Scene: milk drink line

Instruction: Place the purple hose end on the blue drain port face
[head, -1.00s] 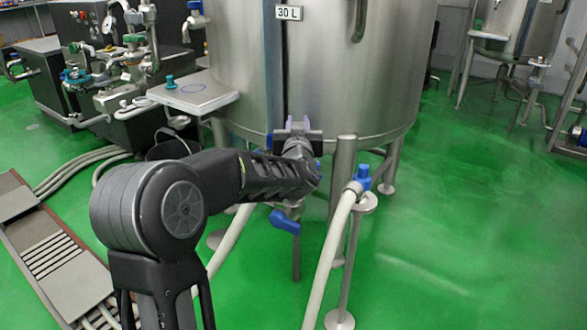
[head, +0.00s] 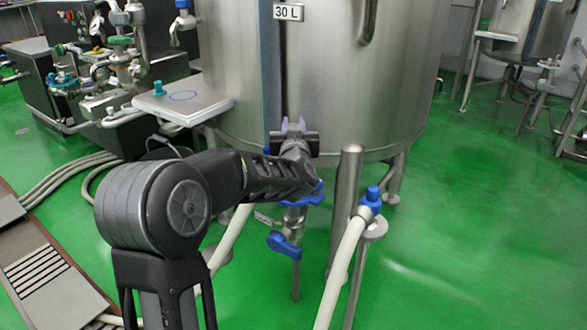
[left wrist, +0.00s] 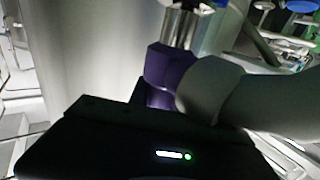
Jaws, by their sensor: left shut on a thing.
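My left gripper (head: 294,126) is in front of the lower tank wall, and purple shows at its fingertips. In the left wrist view it is shut on the purple hose end (left wrist: 168,68), with a thick pale hose (left wrist: 270,98) beside it. A shiny metal pipe piece (left wrist: 180,25) stands just beyond the purple part; contact cannot be told. Blue parts of the drain fitting (head: 312,195) show under the tank, partly behind my left forearm. A blue valve handle (head: 285,245) is below them. The drain port face itself is not clearly visible. My right gripper is not in view.
The steel tank (head: 350,80) with a 30 L label fills the middle. A stand (head: 376,230) holds a pale hose with a blue end (head: 372,199). A small side table (head: 185,108) is at left. Green floor (head: 480,220) is open at right.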

